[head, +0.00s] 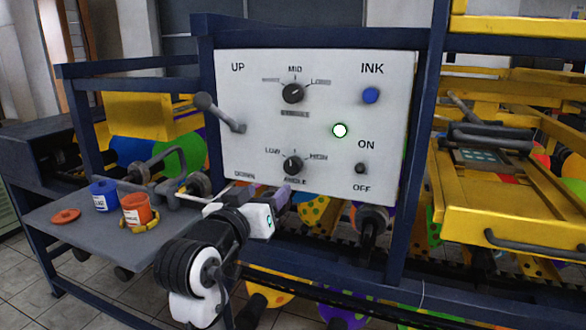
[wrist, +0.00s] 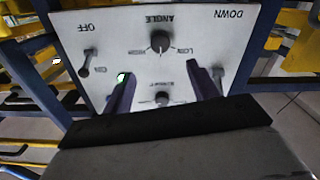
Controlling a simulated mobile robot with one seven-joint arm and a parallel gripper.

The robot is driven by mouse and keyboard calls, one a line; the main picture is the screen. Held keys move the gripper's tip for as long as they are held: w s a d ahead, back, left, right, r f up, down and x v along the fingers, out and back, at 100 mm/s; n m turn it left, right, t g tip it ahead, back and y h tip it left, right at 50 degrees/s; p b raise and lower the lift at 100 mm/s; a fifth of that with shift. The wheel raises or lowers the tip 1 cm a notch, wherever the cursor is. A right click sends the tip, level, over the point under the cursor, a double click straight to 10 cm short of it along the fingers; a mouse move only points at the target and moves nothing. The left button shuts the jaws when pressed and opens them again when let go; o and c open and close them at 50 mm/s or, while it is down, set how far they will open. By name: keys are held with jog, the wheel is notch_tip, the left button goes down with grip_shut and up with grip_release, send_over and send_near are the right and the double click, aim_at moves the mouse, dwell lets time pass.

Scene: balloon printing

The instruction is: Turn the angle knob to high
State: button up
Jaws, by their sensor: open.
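The angle knob (head: 292,165) is a small black dial low on the white control panel (head: 250,110), with LOW to its left and HIGH to its right. Its pointer looks roughly straight up, between the two labels. In the wrist view the panel appears upside down and the angle knob (wrist: 160,42) stands beyond the fingertips. My gripper (head: 280,194) is in front of the panel, just below the knob in the head view. In the wrist view my gripper (wrist: 162,70) has its two purple fingers wide apart with nothing between them touching; contact with the panel cannot be judged.
Ink jars (head: 136,209) stand on the grey side table (head: 75,235) at left.

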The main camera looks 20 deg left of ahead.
aim_at(291, 168)
jog(key=w+p, duration=0.1)
jog(key=w, duration=0.5)
jog(key=w+p, duration=0.2)
jog(key=w, duration=0.4)
jog(key=shift+w+d, duration=0.2)
jog(key=shift+w, duration=0.2)
jog(key=c, duration=1)
